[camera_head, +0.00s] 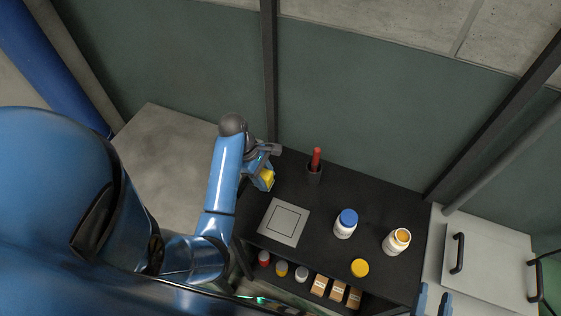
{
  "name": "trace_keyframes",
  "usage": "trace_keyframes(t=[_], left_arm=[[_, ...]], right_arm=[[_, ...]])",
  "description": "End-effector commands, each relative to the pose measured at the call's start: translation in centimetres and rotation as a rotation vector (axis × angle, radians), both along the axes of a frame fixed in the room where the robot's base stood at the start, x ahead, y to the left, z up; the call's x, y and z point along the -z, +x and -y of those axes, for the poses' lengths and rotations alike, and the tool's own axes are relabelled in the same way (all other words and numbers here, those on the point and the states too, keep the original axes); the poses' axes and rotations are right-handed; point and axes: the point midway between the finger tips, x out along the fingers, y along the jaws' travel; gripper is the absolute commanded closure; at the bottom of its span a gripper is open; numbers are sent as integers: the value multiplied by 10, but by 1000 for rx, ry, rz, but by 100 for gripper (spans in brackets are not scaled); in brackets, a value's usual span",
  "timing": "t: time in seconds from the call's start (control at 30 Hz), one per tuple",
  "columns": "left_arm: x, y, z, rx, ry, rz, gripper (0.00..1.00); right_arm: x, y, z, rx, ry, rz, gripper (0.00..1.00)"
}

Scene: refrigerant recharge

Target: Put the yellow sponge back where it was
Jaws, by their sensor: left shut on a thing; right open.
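The yellow sponge (267,177) is held in my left gripper (266,172), over the left end of the black table (385,193). The gripper's fingers hide part of the sponge. I cannot tell whether the sponge touches the tabletop. A grey plate with a square outline (284,222) lies on the table just below and right of the gripper, with nothing on it. My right gripper (433,300) shows only as blue finger parts at the bottom edge, right of the table; it is open.
A red-handled item stands in a dark holder (314,173) right of the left gripper. A blue-capped jar (345,224), an open white jar (396,241) and a yellow lid (360,267) are on the table. Small bottles and boxes (320,285) fill a lower shelf. A white cabinet (487,265) stands right.

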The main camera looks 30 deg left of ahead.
Motion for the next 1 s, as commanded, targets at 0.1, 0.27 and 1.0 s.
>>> trace_keyframes(t=[0.1, 0.27, 1.0], left_arm=[[1, 32, -2, 2, 0, 3, 77], [-2, 68, -4, 1, 0, 0, 77], [41, 119, -7, 0, 0, -2, 77]], right_arm=[[9, 0, 0, 0, 0, 0, 57], [4, 0, 0, 0, 0, 0, 57], [-1, 0, 0, 0, 0, 0, 57]])
